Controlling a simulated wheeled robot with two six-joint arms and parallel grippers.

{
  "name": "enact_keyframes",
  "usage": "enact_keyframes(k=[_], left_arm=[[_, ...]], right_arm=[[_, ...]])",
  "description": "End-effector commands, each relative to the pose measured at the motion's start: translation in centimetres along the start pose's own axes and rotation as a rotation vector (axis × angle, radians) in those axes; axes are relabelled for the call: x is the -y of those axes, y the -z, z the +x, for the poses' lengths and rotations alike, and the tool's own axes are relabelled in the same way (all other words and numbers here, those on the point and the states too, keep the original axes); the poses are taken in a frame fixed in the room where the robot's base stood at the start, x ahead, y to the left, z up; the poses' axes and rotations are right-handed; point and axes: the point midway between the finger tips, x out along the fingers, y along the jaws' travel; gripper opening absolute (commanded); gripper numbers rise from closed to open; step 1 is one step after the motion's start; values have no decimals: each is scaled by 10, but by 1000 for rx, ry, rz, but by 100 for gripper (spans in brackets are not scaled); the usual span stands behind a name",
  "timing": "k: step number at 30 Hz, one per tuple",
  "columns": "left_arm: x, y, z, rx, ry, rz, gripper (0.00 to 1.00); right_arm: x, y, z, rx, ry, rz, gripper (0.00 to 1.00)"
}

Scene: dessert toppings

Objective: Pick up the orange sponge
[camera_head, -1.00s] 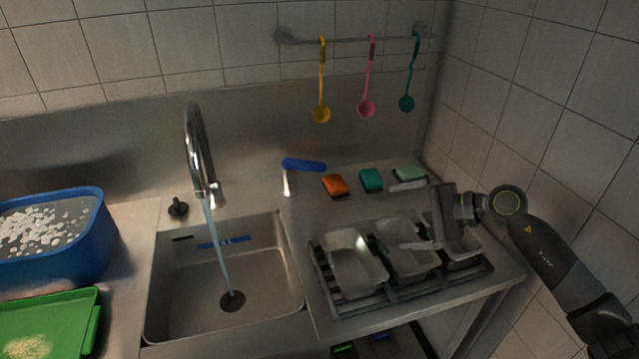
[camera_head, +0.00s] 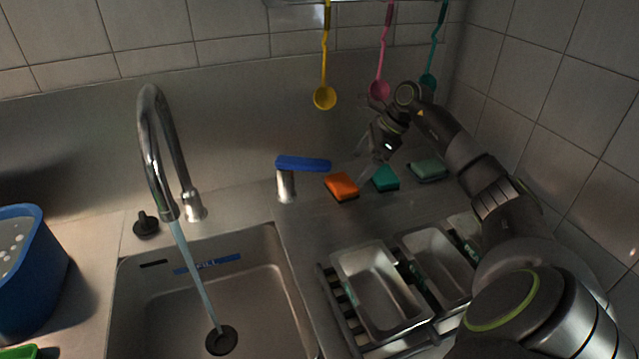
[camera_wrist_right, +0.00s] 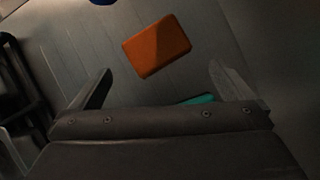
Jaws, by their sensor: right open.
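The orange sponge (camera_head: 342,186) lies on the steel counter at the back, right of the sink. In the right wrist view the orange sponge (camera_wrist_right: 157,46) lies ahead of the jaws, roughly between their lines and clear of both fingers. My right gripper (camera_head: 366,164) is open and empty, above and just right of the orange sponge, over the counter near the back wall. Its two spread fingers also show in the right wrist view (camera_wrist_right: 160,82). My left gripper is not in view.
A teal sponge (camera_head: 385,179) and a pale green sponge (camera_head: 428,169) lie right of the orange one. A blue-topped dispenser (camera_head: 303,164) stands left of it. Metal trays (camera_head: 378,290) sit on a rack in front. The tap (camera_head: 150,150) runs into the sink. Spoons hang on the wall.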

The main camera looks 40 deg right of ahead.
Motion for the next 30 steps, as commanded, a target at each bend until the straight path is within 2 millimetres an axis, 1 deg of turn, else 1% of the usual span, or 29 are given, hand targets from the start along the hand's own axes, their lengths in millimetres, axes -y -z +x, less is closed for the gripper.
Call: enact_keyframes(k=[2,4,9,11,14,18,21,27,30], left_arm=[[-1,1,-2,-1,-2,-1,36],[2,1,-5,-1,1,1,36],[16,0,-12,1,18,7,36],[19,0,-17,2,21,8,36],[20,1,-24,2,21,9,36],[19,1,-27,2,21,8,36],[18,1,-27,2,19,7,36],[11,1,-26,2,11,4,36],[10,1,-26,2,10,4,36]], right_arm=[[0,1,5,-4,-6,11,100],[0,0,12,-4,-8,11,100],[0,-2,28,-1,-6,10,100],[0,-4,36,-2,-8,9,100],[0,-7,50,-1,-7,9,100],[0,-5,68,-1,-6,8,100],[0,-4,73,-3,-3,7,100],[1,-4,74,-3,-3,6,100],[1,-4,74,-3,-3,6,87]])
